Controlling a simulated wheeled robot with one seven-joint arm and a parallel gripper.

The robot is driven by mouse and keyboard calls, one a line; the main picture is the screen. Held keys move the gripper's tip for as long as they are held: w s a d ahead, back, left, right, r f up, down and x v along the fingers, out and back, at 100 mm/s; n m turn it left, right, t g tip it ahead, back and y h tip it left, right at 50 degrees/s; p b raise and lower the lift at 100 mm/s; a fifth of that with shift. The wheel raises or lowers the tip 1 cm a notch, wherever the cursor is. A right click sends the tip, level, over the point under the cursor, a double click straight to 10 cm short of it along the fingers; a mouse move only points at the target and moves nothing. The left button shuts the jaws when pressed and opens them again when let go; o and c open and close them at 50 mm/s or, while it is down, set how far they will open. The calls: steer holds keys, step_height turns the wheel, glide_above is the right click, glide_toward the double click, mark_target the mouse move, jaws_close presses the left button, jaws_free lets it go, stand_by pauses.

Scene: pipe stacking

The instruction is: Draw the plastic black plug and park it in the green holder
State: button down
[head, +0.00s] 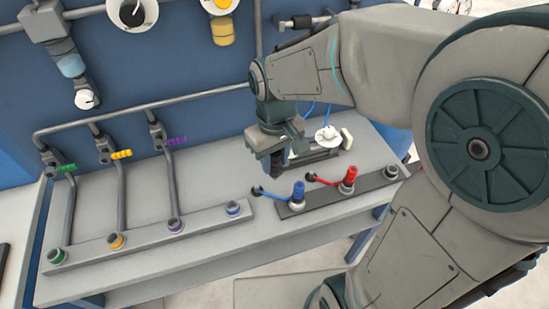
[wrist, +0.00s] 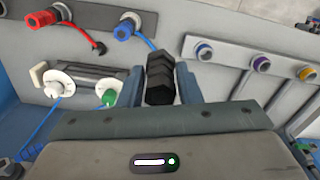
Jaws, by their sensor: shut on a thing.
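My gripper (head: 276,162) points down over the grey bench, behind the rail with the blue and red plugs. In the wrist view its two fingers (wrist: 160,88) are shut on the black plug (wrist: 160,76), a ribbed dark piece. The green holder (head: 57,256) is a green-ringed socket at the left end of the long left rail, well to the left of my gripper. It is outside the wrist view.
The left rail (head: 145,238) also carries yellow, purple and blue sockets, with upright pipes behind it. Blue (head: 298,191) and red (head: 350,175) plugs with cables stand in the right rail. A black device with a white round part (head: 327,134) sits right of my gripper.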

steer(key=shift+r+p, duration=1.65)
steer(key=shift+r, duration=0.75)
steer(key=shift+w+f, duration=0.1)
steer(key=shift+f, duration=0.05)
